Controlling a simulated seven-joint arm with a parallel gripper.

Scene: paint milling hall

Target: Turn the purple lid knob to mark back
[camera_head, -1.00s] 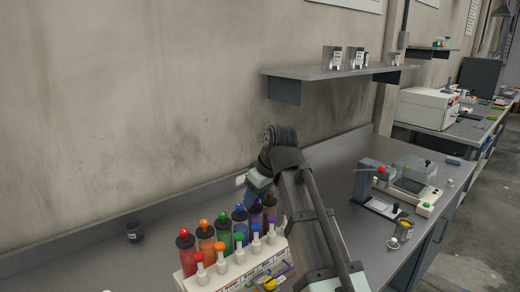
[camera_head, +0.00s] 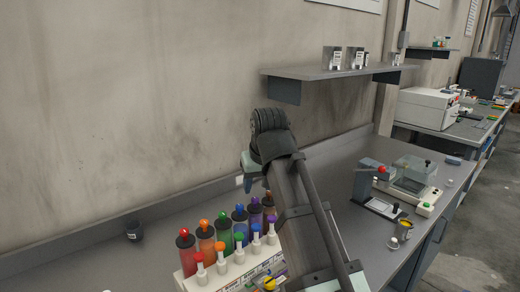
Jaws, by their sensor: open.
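The purple lid knob (camera_head: 255,200) is on a bottle near the right end of that row, right of the blue one. A small purple cap (camera_head: 272,219) also shows in the front row. The knob's pointer and the marks are too small to read. My gripper (camera_head: 250,180) is above the purple bottle, partly hidden by my own wrist. It is open, and its fingertips are not clear. It looks apart from the knob.
A wall shelf (camera_head: 340,71) with tins is above.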

